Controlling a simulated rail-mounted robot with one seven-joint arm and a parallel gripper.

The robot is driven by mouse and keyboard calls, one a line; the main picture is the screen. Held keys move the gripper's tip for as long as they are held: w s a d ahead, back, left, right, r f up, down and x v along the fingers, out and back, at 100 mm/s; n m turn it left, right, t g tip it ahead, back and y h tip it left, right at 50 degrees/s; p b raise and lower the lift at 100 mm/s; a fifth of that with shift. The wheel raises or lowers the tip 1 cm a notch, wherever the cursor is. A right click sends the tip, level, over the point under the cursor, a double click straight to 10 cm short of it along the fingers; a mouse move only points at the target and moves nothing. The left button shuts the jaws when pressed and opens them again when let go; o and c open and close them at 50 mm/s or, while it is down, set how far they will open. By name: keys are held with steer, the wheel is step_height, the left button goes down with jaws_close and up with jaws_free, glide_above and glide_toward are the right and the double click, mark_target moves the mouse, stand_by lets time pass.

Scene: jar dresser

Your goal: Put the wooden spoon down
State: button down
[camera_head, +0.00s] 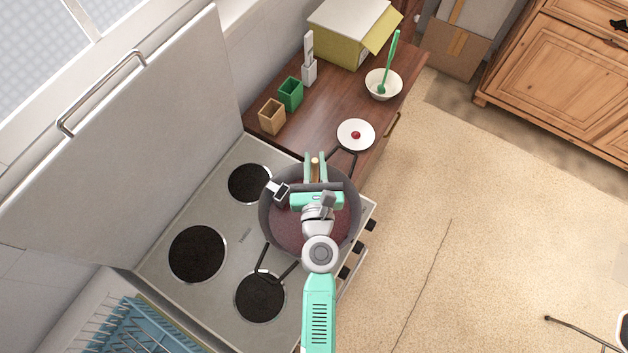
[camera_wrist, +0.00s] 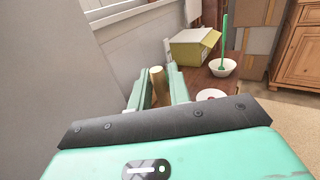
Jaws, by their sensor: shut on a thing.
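My gripper (camera_head: 316,160) is above the far part of the pan, with its fingers pointing toward the counter. It is shut on the wooden spoon (camera_head: 315,168); only a short, light-wood piece shows between the fingers. In the wrist view, the same piece of wooden spoon (camera_wrist: 157,83) stands between the green fingers of my gripper (camera_wrist: 158,78). The rest of the spoon is hidden. The dark pan (camera_head: 353,232), with two looped handles and reddish-brown contents, is on the stove (camera_head: 224,243), partly covered by my arm.
The brown counter (camera_head: 330,103) beyond the stove holds a wooden cup (camera_head: 272,117), a green cup (camera_head: 290,94), a white plate with a red centre (camera_head: 347,127), a bowl with a green utensil (camera_head: 384,84) and a yellow box (camera_head: 340,40). Bare counter lies between cups and plate.

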mark_target(315, 176)
steer(key=shift+f, duration=0.2)
step_height(315, 176, down, 4)
steer(key=b, duration=0.3)
steer(key=shift+r, duration=0.25)
steer(key=shift+f, duration=0.15)
steer(key=c, duration=1.3)
jaws_free()
